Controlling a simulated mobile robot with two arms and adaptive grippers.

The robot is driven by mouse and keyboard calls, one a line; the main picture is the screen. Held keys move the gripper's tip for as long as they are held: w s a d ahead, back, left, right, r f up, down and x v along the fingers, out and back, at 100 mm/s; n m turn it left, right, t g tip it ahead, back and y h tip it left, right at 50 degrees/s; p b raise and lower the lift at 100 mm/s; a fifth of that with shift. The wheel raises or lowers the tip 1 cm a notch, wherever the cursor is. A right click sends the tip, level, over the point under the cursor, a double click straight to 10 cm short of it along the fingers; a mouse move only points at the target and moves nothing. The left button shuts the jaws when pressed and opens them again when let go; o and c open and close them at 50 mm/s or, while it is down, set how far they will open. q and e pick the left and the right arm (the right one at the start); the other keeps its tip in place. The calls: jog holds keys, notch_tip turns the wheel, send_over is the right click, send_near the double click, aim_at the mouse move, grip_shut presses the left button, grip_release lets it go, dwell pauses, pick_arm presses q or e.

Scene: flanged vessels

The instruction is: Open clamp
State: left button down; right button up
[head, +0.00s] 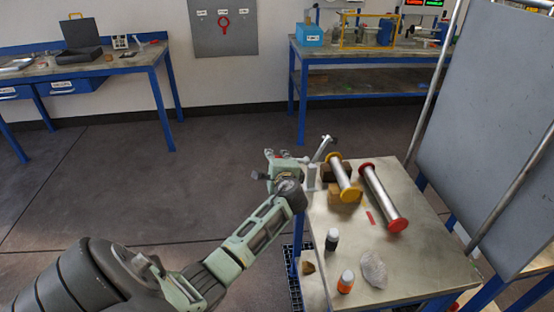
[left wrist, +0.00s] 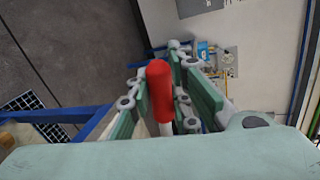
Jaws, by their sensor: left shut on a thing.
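My left gripper (head: 282,165) is at the far left corner of the metal-topped table, beside a grey clamp (head: 312,176). In the left wrist view a red handle (left wrist: 159,90) on a pale rod stands between the two green fingers of the gripper (left wrist: 172,95), which is shut on it. In the head view the fingers and wrist hide most of the handle, and the clamp's exact position is hard to tell. A yellow-flanged vessel (head: 345,180) rests on wooden blocks (head: 346,193) just right of the clamp. My right gripper is not in view.
A red-flanged vessel (head: 378,190) lies on the table (head: 425,235). A dark bottle (head: 332,240), an orange-capped bottle (head: 346,282) and a clear bag (head: 374,269) stand nearer. A grey panel (head: 500,130) borders the right side. The floor to the left is clear.

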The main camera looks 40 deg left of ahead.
pick_arm(q)
jog(key=shift+f, duration=0.2)
jog(key=c, duration=1.6)
grip_release()
jog(key=shift+r, duration=0.1)
jog(key=v, duration=1.2)
